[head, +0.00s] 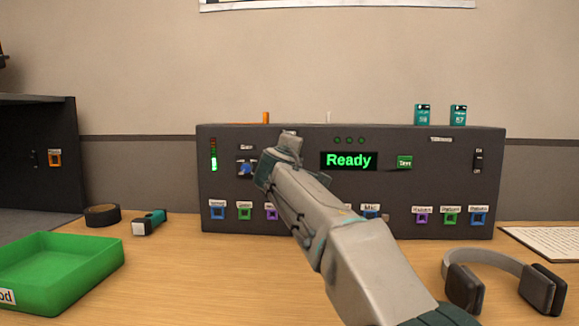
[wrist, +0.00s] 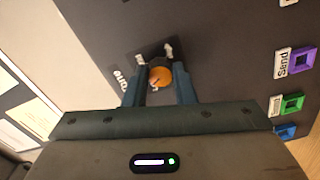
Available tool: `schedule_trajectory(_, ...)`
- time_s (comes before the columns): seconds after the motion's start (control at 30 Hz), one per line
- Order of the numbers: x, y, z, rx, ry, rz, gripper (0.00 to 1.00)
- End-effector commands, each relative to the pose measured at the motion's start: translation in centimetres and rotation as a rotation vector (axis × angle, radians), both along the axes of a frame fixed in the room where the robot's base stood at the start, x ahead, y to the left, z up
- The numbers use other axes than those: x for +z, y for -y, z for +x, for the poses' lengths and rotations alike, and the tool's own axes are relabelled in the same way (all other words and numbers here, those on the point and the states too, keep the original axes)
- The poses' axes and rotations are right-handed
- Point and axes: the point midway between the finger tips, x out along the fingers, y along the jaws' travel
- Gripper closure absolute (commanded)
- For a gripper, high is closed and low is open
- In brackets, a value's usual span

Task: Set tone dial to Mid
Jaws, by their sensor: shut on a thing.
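The tone dial shows in the wrist view as a round orange knob (wrist: 161,76) on a dark square plate, with small white position labels around it and a partly hidden label reading "Tone" beside it. My gripper (wrist: 159,84) has one finger on each side of the knob and is shut on it. The position labels are too small and too covered to read, so I cannot tell the dial's setting. In the head view my gripper (head: 275,163) is against the front of the dark console (head: 400,147), and my arm hides the tone dial.
A blue dial (head: 245,169) sits left of my gripper. A screen (head: 348,160) reads "Ready", with a green button (head: 404,162) to its right. Coloured sockets line the console's bottom. A green tray (head: 75,270) and headphones (head: 500,280) lie on the table.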

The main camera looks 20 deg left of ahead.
Motion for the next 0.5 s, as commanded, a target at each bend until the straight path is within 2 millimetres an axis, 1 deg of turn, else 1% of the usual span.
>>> schedule_trajectory(0.03,-0.36,-0.11,-0.03,0.003,-0.009,0.043,0.99)
schedule_trajectory(0.5,-0.30,-0.18,-0.06,0.003,-0.112,0.477,0.99)
